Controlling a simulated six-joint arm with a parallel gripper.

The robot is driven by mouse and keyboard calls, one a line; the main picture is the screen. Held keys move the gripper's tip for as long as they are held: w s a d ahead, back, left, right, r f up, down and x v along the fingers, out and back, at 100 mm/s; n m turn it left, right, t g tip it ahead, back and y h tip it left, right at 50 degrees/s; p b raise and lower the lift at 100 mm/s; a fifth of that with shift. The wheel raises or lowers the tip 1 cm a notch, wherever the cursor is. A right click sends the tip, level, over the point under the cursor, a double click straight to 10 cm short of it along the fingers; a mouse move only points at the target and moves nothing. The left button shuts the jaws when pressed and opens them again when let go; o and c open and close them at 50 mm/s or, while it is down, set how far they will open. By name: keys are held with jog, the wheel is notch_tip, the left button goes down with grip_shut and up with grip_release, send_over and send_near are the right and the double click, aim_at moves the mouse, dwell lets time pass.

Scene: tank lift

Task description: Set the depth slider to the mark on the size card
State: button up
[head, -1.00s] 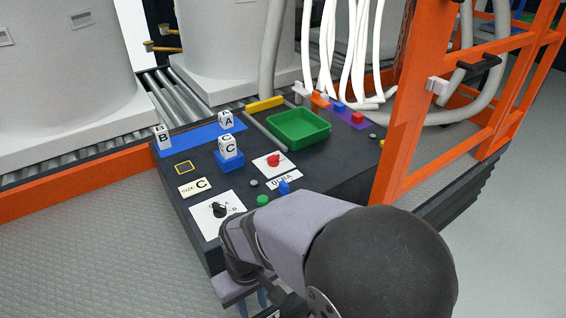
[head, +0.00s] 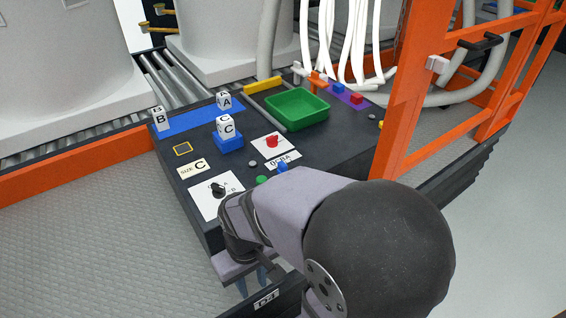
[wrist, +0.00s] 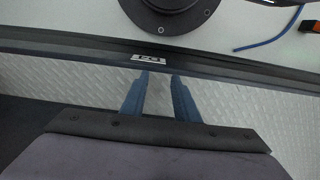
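The size card (head: 192,168) lies at the left of the dark console and reads "SIZE C". A white strip with the letters O, C, B, A (head: 292,156) lies near the console's front right. A blue handle (head: 282,166) sits at this strip and looks like the depth slider; my arm partly blocks the area, so I cannot tell its exact mark. My gripper (head: 253,283) hangs below the console's front edge, apart from the slider. In the wrist view, its two blue fingers (wrist: 160,95) are apart with nothing between them.
The console also carries a black dial (head: 217,189), a red knob (head: 272,141), a green button (head: 262,180), lettered cubes (head: 225,125) and a green tray (head: 297,111). An orange frame (head: 400,130) rises at the right. A dark rail (wrist: 250,72) crosses beyond the fingers.

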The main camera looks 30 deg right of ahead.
jog(key=shift+o, duration=1.4)
jog(key=shift+r, duration=0.25)
jog(key=s+d+r+m+g+y+p, duration=0.1)
jog(key=d+r+m+g+p, duration=0.15)
jog(key=d+r+p, duration=0.6)
jog(key=s+d+r+m+g+y+p, duration=0.1)
jog(key=s+r+m+p, duration=0.3)
jog(key=p, duration=0.9)
jog(key=w+d+r+m+t+p, duration=0.1)
jog(key=w+d+r+m+p, duration=0.1)
jog(key=w, duration=0.4)
jog(key=w+d+r+m+t+y+p, duration=0.1)
jog(key=w+d+r+m+p, duration=0.2)
jog(key=w+d, duration=0.4)
jog(key=w+d+r+m+t+p, duration=0.1)
jog(key=w+d+r+m+p, duration=0.1)
jog(key=w+d+p, duration=0.2)
jog(key=shift+w+d+r+t, duration=0.15)
jog(key=shift+w+d, duration=0.15)
jog(key=shift+w, duration=0.35)
jog(key=shift+w+d+r+t, duration=0.1)
jog(key=shift+w+d, duration=0.15)
jog(key=shift+w, duration=0.4)
jog(key=m, duration=0.1)
jog(key=a+r+m+y, duration=0.1)
jog(key=m, duration=0.1)
jog(key=w+r+m, duration=0.1)
jog(key=shift+a+r+m+y, duration=0.25)
jog(key=shift+y, duration=0.05)
